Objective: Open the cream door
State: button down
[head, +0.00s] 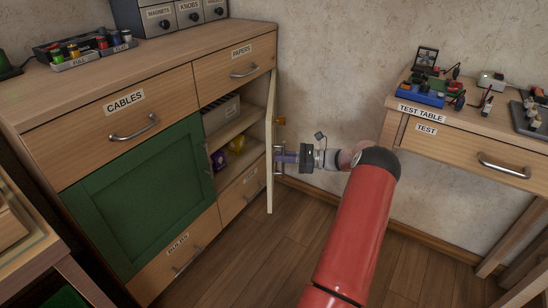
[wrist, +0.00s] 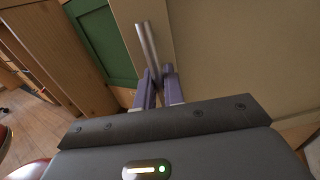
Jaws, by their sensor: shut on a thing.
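The cream door (head: 270,170) stands swung out from the wooden cabinet and shows nearly edge-on in the head view. In the wrist view its broad cream face (wrist: 230,60) fills the upper right. My gripper (head: 279,158) is at the door's right side, its purple fingers shut on the metal door handle (wrist: 148,42). In the wrist view the fingers (wrist: 158,78) close around the lower part of this bar. The open compartment (head: 235,130) shows a shelf with a pale box above and purple and yellow items below.
A green door (head: 140,195) beside the compartment is closed. The CABLES drawer (head: 125,115), PAPERS drawer (head: 238,70) and BULBS drawer (head: 180,250) are shut. The test table (head: 470,135) stands to the right. Wooden floor (head: 270,255) is clear in front of the cabinet.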

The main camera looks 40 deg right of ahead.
dwell(0.3)
jog(key=c, duration=1.6)
grip_release()
jog(key=shift+c, duration=0.2)
jog(key=shift+r, duration=0.1)
notch_tip(320, 180, up, 20)
jog(key=shift+p, duration=0.3)
jog(key=shift+c, duration=0.4)
